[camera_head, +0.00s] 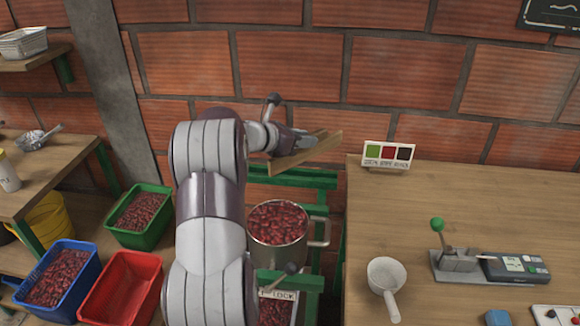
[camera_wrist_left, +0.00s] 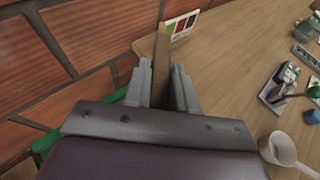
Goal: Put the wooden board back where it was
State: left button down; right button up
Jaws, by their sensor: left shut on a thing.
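The wooden board (camera_head: 318,150) is a flat brown plank. My left gripper (camera_head: 300,143) is shut on it and holds it in the air near the brick wall, above the green frame and beyond the pot. In the left wrist view the board (camera_wrist_left: 161,70) stands edge-on between the two fingers of my left gripper (camera_wrist_left: 161,88). The gripper hides part of the board. My right gripper is not in view.
The wooden table (camera_head: 440,190) at right holds a small colour sign (camera_head: 388,155), a white scoop (camera_head: 385,277) and a lever device (camera_head: 458,262). Green (camera_head: 140,237), blue (camera_head: 85,245) and red (camera_head: 100,318) crates are at left.

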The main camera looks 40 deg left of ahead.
pick_arm(q)
jog(key=a+f, duration=0.2)
jog(key=f, duration=0.1)
jog(key=w+a+f, duration=0.1)
jog(key=a+f, duration=0.1)
jog(key=a, duration=0.1)
jog(key=w+a+f+p, duration=0.1)
jog(key=a+f, duration=0.2)
jog(key=shift+w+a+f, duration=0.15)
jog(key=shift+f, duration=0.45)
jog(key=shift+f+b, duration=0.3)
jog(key=shift+b, duration=0.15)
jog(key=c, duration=0.9)
grip_release()
jog(key=shift+r, duration=0.1)
jog(key=v, duration=1.2)
jog(key=shift+r, duration=0.25)
